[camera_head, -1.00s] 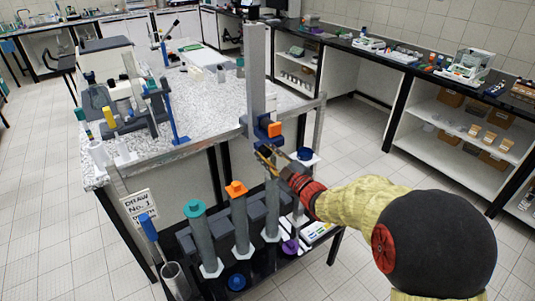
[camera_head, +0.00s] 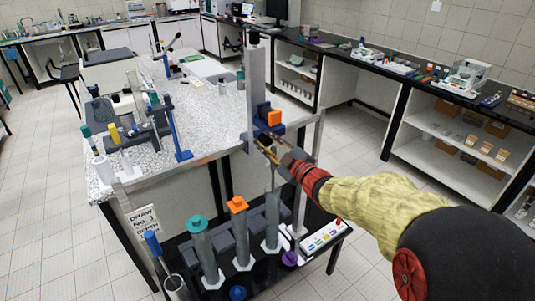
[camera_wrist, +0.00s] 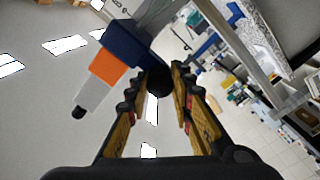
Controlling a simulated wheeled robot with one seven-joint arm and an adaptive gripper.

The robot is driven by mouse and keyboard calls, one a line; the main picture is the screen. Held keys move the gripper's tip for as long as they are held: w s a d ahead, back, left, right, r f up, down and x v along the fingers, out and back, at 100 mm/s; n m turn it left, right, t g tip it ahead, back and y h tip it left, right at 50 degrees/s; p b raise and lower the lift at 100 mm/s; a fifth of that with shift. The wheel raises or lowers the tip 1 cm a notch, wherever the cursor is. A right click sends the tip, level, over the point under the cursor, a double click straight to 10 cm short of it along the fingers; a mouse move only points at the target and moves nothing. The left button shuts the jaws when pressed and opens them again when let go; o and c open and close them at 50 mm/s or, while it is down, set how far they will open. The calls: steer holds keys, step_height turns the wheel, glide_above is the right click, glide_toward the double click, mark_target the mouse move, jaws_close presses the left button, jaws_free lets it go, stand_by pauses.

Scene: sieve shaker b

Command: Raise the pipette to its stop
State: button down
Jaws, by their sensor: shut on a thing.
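A tall grey rail (camera_head: 256,85) stands upright at the table's front corner. A dark blue carriage (camera_head: 262,127) with an orange block (camera_head: 274,118) sits on its lower part. The wrist view shows the blue carriage (camera_wrist: 135,42), its orange part (camera_wrist: 107,68) and a pale, dark-tipped part close up. My gripper (camera_head: 268,150) is just below the carriage in the head view, shut on a dark round knob (camera_wrist: 159,82) beside it. A thin pipette tube (camera_head: 271,178) hangs beneath, above the right cylinder; its lower end is hard to make out.
Cylinders with a teal collar (camera_head: 197,224) and an orange collar (camera_head: 237,205) stand on the low black shelf, near a blue round thing (camera_head: 237,293). A sign (camera_head: 143,218) hangs at left. The speckled table (camera_head: 205,115) lies behind the rail. Open floor lies to the right.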

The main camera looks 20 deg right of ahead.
step_height(320, 180, up, 13)
steer(key=p, duration=0.5)
steer(key=c, duration=1.8)
jaws_free()
steer(key=shift+c, duration=0.2)
steer(key=o, duration=0.3)
steer(key=shift+f, duration=0.15)
steer(key=v, duration=1.2)
